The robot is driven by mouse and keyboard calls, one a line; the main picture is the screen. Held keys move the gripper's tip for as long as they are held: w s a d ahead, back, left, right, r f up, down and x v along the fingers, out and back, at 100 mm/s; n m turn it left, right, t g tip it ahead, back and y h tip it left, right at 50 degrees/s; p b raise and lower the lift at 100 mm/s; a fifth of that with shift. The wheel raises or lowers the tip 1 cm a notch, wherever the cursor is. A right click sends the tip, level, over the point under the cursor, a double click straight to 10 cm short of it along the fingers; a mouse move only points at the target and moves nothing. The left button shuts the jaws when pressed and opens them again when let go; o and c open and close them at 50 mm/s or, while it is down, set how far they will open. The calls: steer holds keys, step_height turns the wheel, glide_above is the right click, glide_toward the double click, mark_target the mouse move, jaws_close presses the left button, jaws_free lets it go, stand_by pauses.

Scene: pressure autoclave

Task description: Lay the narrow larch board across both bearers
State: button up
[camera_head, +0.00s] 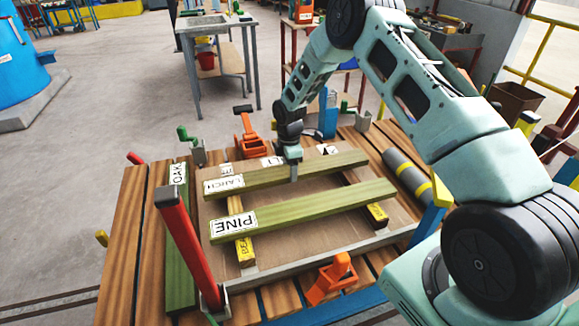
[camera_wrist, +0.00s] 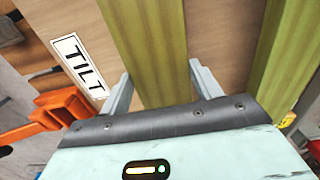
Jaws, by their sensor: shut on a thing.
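The narrow larch board (camera_head: 334,164) is green, with a LARCH label at its left end. It lies crosswise over the left bearer (camera_head: 235,205) and the right bearer (camera_head: 377,214) in the head view. I cannot tell whether it touches them or is held just above. My gripper (camera_head: 294,173) points down and is shut on the board near its middle. In the wrist view the larch board (camera_wrist: 148,35) runs between the two fingers of my gripper (camera_wrist: 160,82). The bearers are partly hidden under the boards.
A PINE board (camera_head: 310,212) lies parallel, nearer the camera, across both bearers. An OAK board (camera_head: 178,240) lies at the left. A red post (camera_head: 188,245), orange clamps (camera_head: 246,130) and a grey cylinder with yellow bands (camera_head: 405,175) surround the brown panel. A TILT label (camera_wrist: 78,65) lies beside the larch board.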

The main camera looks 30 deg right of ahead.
steer(key=o, duration=1.4)
steer(key=shift+f, duration=0.1)
step_height(320, 180, up, 11)
steer(key=s+a+r+m+b, duration=0.1)
steer(key=s+a+r, duration=0.55)
steer(key=a, duration=0.45)
steer(key=s+a+r+m, duration=0.1)
steer(key=s+a+r, duration=0.25)
steer(key=s, duration=0.35)
steer(key=s+a+r+m, duration=0.2)
steer(key=s+a, duration=0.2)
steer(key=s, duration=0.3)
steer(key=s+a+r+m, duration=0.1)
steer(key=s+a+r, duration=0.1)
steer(key=s+a, duration=0.35)
steer(key=s+m, duration=0.1)
steer(key=s, duration=0.3)
steer(key=s+d+m, duration=0.1)
steer(key=s, duration=0.4)
steer(key=s+d+m, duration=0.1)
steer(key=s, duration=0.3)
steer(key=shift+s+r+y, duration=0.25)
steer(key=shift+r+y, duration=0.05)
